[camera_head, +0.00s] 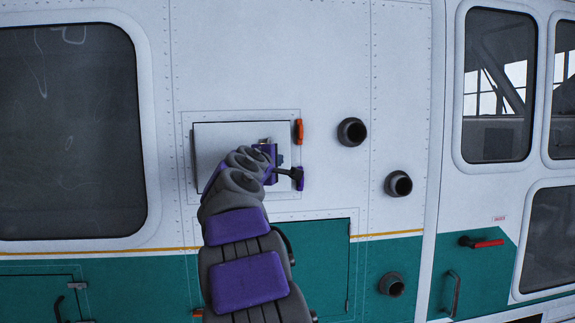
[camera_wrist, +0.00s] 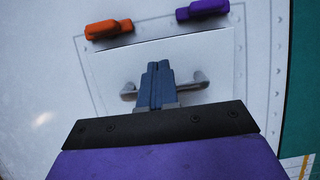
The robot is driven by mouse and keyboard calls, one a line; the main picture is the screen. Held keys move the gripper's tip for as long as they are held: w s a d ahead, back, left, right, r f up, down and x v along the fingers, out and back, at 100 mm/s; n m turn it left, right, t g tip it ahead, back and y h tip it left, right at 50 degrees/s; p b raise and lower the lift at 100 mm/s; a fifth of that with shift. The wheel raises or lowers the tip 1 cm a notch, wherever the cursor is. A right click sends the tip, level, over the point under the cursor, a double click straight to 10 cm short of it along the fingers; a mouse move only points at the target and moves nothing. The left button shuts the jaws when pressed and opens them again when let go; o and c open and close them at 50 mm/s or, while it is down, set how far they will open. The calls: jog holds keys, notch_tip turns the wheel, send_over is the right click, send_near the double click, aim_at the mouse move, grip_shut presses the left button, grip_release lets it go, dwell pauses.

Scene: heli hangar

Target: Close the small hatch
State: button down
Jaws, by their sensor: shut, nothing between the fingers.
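The small hatch (camera_head: 213,145) is a pale rectangular panel in the white side of the helicopter, with a dark line along its upper and left edges. It looks flush or nearly so; I cannot tell whether it is fully seated. An orange latch (camera_head: 299,131) and a purple latch (camera_head: 300,180) are at its right edge. In the wrist view the orange latch (camera_wrist: 108,29) and purple latch (camera_wrist: 202,9) lie beyond the panel (camera_wrist: 215,65). My gripper (camera_wrist: 158,68) is shut and empty, in front of the grey bar handle (camera_wrist: 192,84), partly hiding it. Contact is unclear.
Round dark ports (camera_head: 352,131) stick out to the right of the hatch. A larger green panel (camera_head: 325,262) lies below it. A big dark window (camera_head: 65,130) is at the left, and a red handle (camera_head: 488,243) is on a door at the right.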

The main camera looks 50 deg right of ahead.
jog(key=s+d+b+v, duration=0.15)
jog(key=b+v, duration=0.25)
jog(key=v, duration=0.7)
jog(key=w+a+m+g+h+b, duration=0.1)
jog(key=a+g+b, duration=0.15)
jog(key=a, duration=0.55)
jog(key=w+a+m+g+b, duration=0.1)
jog(key=a+b, duration=0.2)
jog(key=a, duration=0.4)
jog(key=p+x, duration=0.3)
jog(key=x, duration=1.1)
jog(key=shift+p, duration=0.35)
jog(key=shift+w+r, duration=0.15)
